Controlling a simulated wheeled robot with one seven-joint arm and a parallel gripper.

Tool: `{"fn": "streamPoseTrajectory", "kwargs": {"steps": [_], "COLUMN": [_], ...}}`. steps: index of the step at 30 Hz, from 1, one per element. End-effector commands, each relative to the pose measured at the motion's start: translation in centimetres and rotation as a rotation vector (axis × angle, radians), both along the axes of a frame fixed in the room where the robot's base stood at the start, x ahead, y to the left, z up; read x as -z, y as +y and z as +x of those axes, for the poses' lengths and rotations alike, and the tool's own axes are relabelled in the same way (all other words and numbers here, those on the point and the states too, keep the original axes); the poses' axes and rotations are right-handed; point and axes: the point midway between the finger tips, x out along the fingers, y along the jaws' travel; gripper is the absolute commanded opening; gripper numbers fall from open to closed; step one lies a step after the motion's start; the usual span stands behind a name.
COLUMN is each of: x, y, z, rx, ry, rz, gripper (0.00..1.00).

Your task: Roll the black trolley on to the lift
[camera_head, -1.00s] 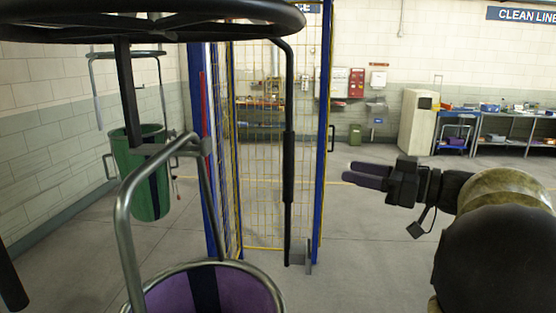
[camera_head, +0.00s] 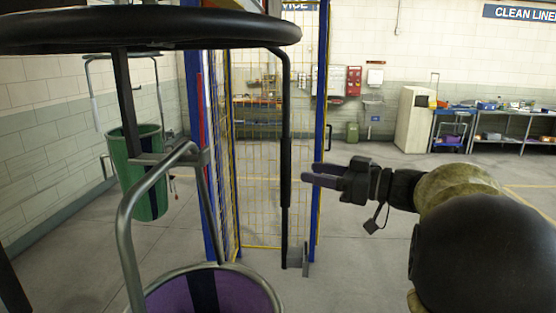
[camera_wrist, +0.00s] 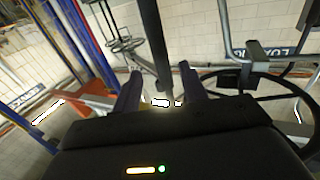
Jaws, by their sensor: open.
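The black trolley has a wide black ring (camera_head: 150,28) at the upper left and a black upright bar (camera_head: 286,120) with a thicker sleeve. Its lower parts are largely out of view. My gripper (camera_head: 305,174) is open, its dark purple fingers pointing left at sleeve height, just right of the bar with a small gap. In the wrist view the bar (camera_wrist: 152,40) runs between the two open fingers (camera_wrist: 160,85). The lift appears to be the blue-posted cage (camera_head: 321,110) with yellow mesh behind the bar; its platform is not clearly visible.
A grey tubular frame with a purple sling bag (camera_head: 215,290) stands at the lower left. A green bag (camera_head: 150,185) hangs by the left wall. A cream cabinet (camera_head: 415,122) and workbenches (camera_head: 510,130) stand at the back right. Floor right of the cage is clear.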

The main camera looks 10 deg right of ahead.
Motion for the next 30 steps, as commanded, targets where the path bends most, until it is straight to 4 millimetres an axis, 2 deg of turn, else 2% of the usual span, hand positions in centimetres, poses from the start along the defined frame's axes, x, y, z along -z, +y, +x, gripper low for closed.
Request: {"fn": "streamPoseTrajectory", "kwargs": {"steps": [6,15,19,27,30], "x": [-0.3,-0.2,-0.1,0.0,0.0], "y": [3.1,6.6,7.3,7.4,7.3], "z": [2.5,5.6,6.2,6.2,6.2], "rx": [-0.005,-0.002,-0.001,0.0,0.0], "ry": [0.001,0.001,0.0,0.0,0.0], "rz": [0.0,0.0,0.0,0.0,0.0], "gripper": [0.43,0.43,0.43,0.43,0.25]}}
